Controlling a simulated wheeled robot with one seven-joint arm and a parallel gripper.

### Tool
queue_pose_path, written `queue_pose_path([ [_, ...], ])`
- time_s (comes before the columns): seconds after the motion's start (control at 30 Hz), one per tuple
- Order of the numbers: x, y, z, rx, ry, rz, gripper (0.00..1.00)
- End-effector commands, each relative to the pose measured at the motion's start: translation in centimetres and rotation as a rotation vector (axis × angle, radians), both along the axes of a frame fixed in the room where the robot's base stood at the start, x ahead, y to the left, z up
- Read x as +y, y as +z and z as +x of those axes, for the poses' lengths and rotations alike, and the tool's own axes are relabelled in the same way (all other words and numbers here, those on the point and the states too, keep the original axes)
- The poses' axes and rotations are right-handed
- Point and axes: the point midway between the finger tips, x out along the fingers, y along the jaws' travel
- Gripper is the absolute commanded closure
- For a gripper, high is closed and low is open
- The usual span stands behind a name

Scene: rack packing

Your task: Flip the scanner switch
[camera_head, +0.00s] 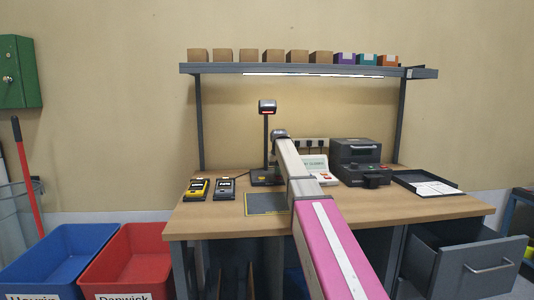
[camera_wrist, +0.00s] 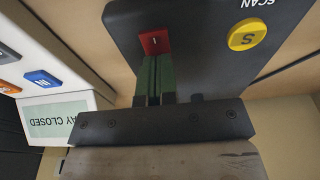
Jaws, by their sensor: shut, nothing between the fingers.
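The scanner stands on the desk, with its head (camera_head: 267,106) on a thin post and a dark base (camera_head: 262,180) partly behind my arm. In the wrist view the dark base panel (camera_wrist: 200,75) shows upside-down SCAN lettering, a yellow round S button (camera_wrist: 247,34) and a red switch (camera_wrist: 153,42) marked with a bar. My gripper (camera_wrist: 155,62) is shut and empty. Its green fingertips lie at the red switch's lower edge and cover part of it; whether they touch it I cannot tell. In the head view my arm hides the fingers.
A white box with coloured buttons (camera_wrist: 42,78) and a display (camera_wrist: 50,118) is left of the panel in the wrist view. Yellow (camera_head: 196,189) and grey (camera_head: 224,189) handhelds lie left of the scanner. A black printer (camera_head: 358,162) stands right. A drawer (camera_head: 470,265) hangs open.

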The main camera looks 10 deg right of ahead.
Motion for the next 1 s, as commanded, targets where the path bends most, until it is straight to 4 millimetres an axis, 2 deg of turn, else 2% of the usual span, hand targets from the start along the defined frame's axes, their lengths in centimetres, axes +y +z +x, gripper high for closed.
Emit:
queue_pose_path([
  [0.17, 0.0, 0.2, 0.0, 0.001, 0.0, 0.0, 1.0],
  [1.0, 0.0, 5.9, 0.0, 0.001, 0.0, 0.0, 1.0],
])
